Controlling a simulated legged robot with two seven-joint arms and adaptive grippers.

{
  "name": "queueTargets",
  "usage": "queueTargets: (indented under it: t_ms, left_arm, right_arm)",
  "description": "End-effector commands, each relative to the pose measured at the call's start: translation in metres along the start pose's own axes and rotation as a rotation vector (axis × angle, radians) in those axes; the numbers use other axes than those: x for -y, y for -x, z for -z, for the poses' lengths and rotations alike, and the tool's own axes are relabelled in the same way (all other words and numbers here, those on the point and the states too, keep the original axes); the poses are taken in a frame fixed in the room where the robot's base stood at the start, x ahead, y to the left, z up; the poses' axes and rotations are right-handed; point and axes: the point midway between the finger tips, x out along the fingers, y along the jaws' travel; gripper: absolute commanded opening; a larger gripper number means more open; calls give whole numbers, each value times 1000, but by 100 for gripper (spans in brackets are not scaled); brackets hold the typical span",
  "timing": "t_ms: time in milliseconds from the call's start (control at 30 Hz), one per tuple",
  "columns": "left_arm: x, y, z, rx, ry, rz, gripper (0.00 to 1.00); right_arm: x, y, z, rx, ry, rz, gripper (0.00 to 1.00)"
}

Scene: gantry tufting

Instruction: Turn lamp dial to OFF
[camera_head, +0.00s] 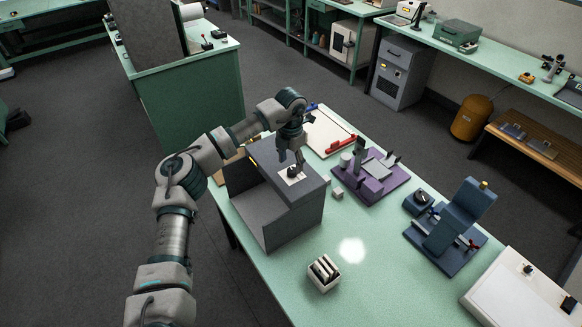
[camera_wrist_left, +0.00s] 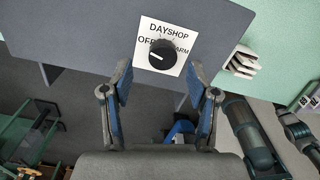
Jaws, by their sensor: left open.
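The lamp dial (camera_wrist_left: 162,53) is a round black knob on a white label plate (camera_wrist_left: 149,25) reading DAY, SHOP, OFF and WARM. A white mark on the knob points left, toward the OFF side. The plate lies on top of the grey open-fronted box (camera_head: 284,217); the dial (camera_head: 293,172) shows small in the head view. My left gripper (camera_wrist_left: 160,80) is open, its two blue-padded fingers spread just short of the knob, one to each side in the wrist view. It is over the box top in the head view (camera_head: 294,163); I cannot tell whether it touches. My right gripper is not in view.
The box stands on a pale green table (camera_head: 375,285). A white holder with dark slabs (camera_head: 324,274) sits in front of it. A purple fixture (camera_head: 372,188), a blue device (camera_head: 452,221) and a white panel (camera_head: 515,291) stand rightward. Bare table lies between them.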

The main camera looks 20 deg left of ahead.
Motion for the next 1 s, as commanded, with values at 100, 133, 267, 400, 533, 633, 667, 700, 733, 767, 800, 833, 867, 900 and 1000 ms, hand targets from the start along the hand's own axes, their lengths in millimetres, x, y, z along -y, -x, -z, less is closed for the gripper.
queueTargets:
  t_ms: [100, 133, 267, 400, 533, 633, 667, 700, 733, 767, 800, 833, 867, 900, 1000]
  left_arm:
    - [0, 29, -1, 3, 0, 0, 60]
    - [0, 36, -2, 3, 1, 0, 60]
    - [0, 62, -2, 2, 0, 1, 60]
    - [-1, 80, -2, 1, 1, 1, 60]
    - [-2, 86, -2, -1, 1, 1, 60]
    - [-1, 87, -2, -1, 1, 1, 60]
    - [-2, 87, -2, -1, 1, 1, 60]
    - [-1, 87, -2, -1, 1, 1, 60]
    - [-1, 87, -2, -1, 0, 1, 60]
    - [-1, 87, -2, -1, 1, 1, 60]
    - [-1, 87, -2, -1, 1, 1, 60]
    - [-1, 87, -2, -1, 1, 1, 60]
    - [-1, 87, -2, -1, 1, 1, 60]
    - [-1, 87, -2, -1, 1, 1, 60]
    - [-1, 87, -2, -1, 1, 1, 60]
  right_arm:
    - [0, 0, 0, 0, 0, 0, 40]
    - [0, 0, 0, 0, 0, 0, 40]
    - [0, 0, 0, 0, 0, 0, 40]
    - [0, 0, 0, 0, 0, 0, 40]
    - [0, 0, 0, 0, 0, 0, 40]
    - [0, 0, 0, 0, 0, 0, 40]
    - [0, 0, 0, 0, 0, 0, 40]
    - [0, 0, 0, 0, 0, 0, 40]
    - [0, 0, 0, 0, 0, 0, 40]
    - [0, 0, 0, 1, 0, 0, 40]
    - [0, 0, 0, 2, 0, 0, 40]
    - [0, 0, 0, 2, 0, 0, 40]
    - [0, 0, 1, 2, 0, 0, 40]
    - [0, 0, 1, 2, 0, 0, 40]
    - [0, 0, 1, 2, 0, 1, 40]
